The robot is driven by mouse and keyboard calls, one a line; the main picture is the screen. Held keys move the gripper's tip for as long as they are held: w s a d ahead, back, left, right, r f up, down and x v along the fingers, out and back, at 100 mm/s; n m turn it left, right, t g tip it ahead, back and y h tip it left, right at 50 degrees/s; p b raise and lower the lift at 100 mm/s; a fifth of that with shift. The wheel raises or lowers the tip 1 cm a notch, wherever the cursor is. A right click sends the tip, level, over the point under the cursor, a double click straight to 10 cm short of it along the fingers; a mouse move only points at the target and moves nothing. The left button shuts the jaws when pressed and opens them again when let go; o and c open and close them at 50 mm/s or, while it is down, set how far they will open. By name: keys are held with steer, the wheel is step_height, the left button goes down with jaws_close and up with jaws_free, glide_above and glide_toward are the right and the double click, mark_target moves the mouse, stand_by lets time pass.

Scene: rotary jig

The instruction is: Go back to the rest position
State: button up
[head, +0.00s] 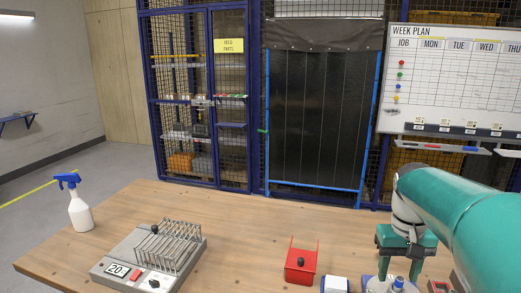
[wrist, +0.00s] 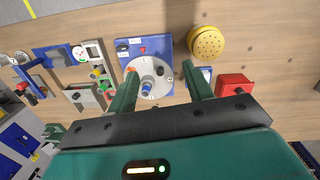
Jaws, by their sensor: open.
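My gripper (head: 402,268) hangs at the right of the head view, fingers pointing down over the rotary jig (head: 372,286). In the wrist view, the two green fingers of my gripper (wrist: 160,70) stand apart with nothing held between them. The fingers frame the disc from either side in the picture. I cannot tell the exact height of the fingertips above it.
A red box (head: 301,262) stands left of the jig. A grey rack (head: 165,252) and a spray bottle (head: 79,211) are further left on the wooden table (head: 235,225). A yellow round pad (wrist: 206,43) lies near the jig. Clear table lies between rack and red box.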

steer(key=s+a+n+t, duration=0.1)
steer(key=s+a+t, duration=0.5)
steer(key=s+a, duration=0.7)
steer(key=shift+a+f+n, duration=0.4)
steer(key=shift+a+f, duration=0.05)
steer(key=shift+a, duration=0.5)
steer(key=shift+s, duration=0.1)
